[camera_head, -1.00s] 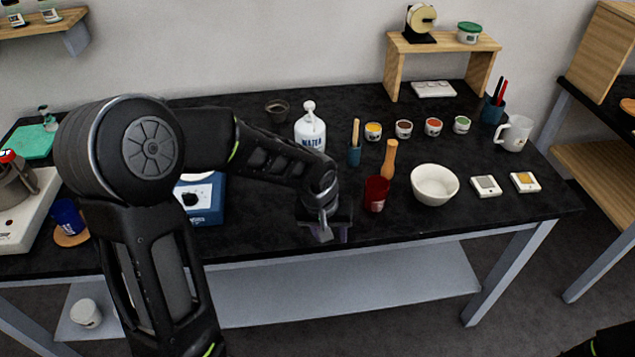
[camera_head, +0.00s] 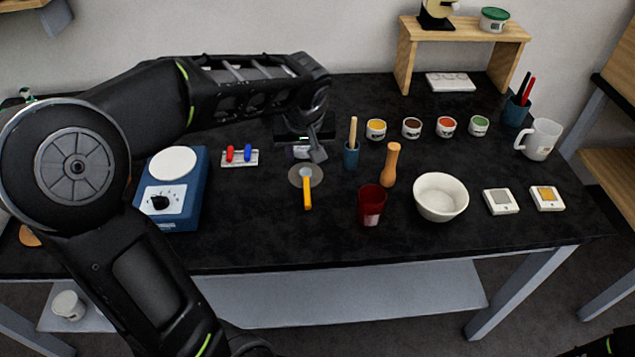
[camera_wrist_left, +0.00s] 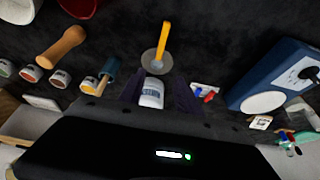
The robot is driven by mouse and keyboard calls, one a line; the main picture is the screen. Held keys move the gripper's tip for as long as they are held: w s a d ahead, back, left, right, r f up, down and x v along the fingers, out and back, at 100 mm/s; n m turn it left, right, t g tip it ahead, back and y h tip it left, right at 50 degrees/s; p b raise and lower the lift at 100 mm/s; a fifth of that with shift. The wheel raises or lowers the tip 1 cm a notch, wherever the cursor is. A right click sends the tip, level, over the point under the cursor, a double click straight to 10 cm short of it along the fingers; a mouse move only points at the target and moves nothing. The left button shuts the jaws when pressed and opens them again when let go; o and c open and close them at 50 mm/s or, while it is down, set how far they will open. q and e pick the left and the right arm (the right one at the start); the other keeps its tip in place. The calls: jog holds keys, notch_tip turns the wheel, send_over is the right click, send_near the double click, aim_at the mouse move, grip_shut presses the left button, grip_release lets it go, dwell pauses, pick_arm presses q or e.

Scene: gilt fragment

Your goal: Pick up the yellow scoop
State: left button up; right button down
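The yellow scoop (camera_head: 307,195) lies on the black table, its handle toward the front edge and its pale head over a grey round disc (camera_head: 318,180). It also shows in the left wrist view (camera_wrist_left: 163,42), past the fingertips. My left gripper (camera_head: 307,152) is behind the scoop in the head view, apart from it. In the left wrist view its purple fingers (camera_wrist_left: 158,96) are spread, with nothing held. The white water bottle (camera_wrist_left: 152,93) shows between them, beyond the fingers; the gripper mostly hides it in the head view. My right gripper is not in view.
A blue hotplate (camera_head: 180,200) stands left. The table in front of the scoop is clear.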

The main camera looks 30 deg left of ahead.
pick_arm(q)
jog(key=b, duration=0.5)
send_over(307, 193)
jog(key=f, duration=0.6)
jog(key=shift+s+d, duration=0.3)
jog(key=shift+s, duration=0.05)
jog(key=shift+x, duration=1.3)
